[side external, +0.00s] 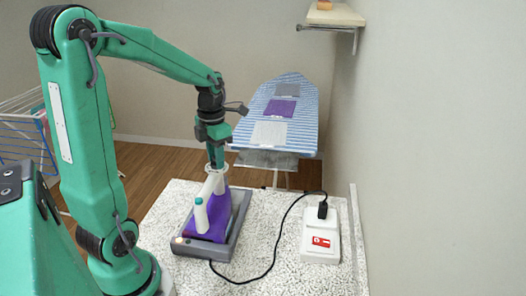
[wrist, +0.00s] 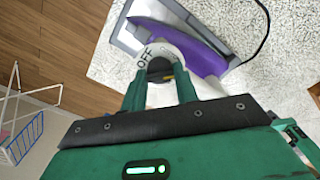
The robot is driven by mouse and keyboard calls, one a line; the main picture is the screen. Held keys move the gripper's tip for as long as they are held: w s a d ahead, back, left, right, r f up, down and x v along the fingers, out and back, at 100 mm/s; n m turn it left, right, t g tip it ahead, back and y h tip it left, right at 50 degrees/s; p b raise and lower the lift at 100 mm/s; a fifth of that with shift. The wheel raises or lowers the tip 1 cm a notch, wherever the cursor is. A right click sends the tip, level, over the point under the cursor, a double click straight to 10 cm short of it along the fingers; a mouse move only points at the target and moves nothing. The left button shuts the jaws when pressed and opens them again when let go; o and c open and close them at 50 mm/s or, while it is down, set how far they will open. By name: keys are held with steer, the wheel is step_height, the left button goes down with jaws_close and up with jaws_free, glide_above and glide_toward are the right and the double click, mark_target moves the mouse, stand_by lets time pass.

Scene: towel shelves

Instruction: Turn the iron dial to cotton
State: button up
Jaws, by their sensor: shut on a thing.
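A dark knob (wrist: 159,66) with a small yellowish mark sits in the ring's middle. My gripper (wrist: 161,78) is shut on the knob, pointing down from above in the side view (side external: 217,166). The word cotton is not visible; part of the ring is hidden by my fingers.
A black cord (side external: 268,265) runs from the iron's base to a black plug (side external: 323,210) at a white box (side external: 320,245) on the right. A striped ironing board (side external: 240,140) with folded cloths stands behind. A drying rack (side external: 22,140) is at the left.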

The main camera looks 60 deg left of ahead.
steer(key=shift+n, duration=1)
steer(key=o, duration=1)
steer(key=shift+r, duration=0.1)
steer(key=shift+r, duration=3.85)
